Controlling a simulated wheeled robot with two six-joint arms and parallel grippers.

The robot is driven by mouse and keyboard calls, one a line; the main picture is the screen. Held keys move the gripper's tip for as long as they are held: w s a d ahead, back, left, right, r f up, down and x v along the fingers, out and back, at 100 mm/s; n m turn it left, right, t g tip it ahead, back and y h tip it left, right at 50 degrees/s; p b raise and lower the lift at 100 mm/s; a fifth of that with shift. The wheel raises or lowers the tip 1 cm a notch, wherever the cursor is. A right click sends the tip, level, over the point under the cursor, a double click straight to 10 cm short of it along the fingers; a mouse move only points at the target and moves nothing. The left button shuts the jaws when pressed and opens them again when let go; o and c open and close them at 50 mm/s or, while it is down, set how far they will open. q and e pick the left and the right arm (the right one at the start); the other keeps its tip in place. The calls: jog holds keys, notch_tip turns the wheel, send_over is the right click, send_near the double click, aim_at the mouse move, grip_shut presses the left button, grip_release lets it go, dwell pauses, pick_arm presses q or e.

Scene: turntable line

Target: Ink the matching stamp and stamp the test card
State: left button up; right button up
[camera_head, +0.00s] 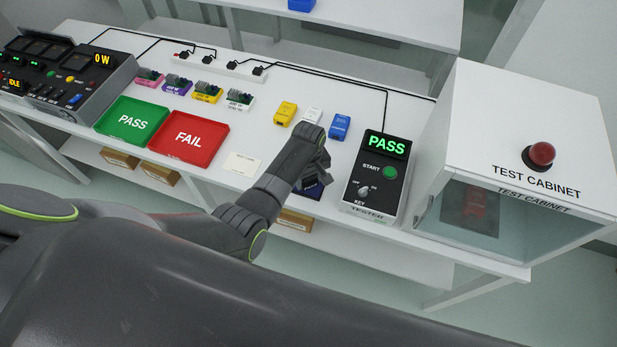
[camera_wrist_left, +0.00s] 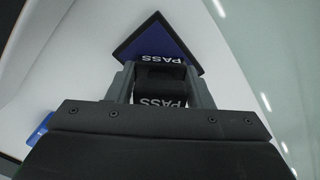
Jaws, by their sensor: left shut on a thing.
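My left gripper (camera_head: 318,174) reaches down over a dark blue ink pad (camera_head: 311,190) at the front table edge. In the left wrist view the gripper (camera_wrist_left: 163,82) is shut on a black stamp (camera_wrist_left: 162,101) marked PASS. The stamp is in front of the blue pad (camera_wrist_left: 158,42), also marked PASS; I cannot tell whether they touch. My arm hides the stamp in the head view. The cream test card (camera_head: 241,164) lies left of my gripper, its small print unreadable. The tester (camera_head: 377,176) shows PASS in green. My right gripper is out of view.
A green PASS tray (camera_head: 132,121) and a red FAIL tray (camera_head: 188,137) lie left of the card. Yellow (camera_head: 285,113), white (camera_head: 312,115) and blue (camera_head: 340,126) blocks stand behind my gripper. The test cabinet (camera_head: 525,140) rises at the right, beyond the tester.

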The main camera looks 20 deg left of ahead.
pick_arm(q)
jog(key=shift+s+f, duration=0.1)
notch_tip(320, 180, up, 3)
jog(key=p, duration=0.3)
jog(key=shift+r+p, duration=0.65)
jog(key=shift+r, duration=1.4)
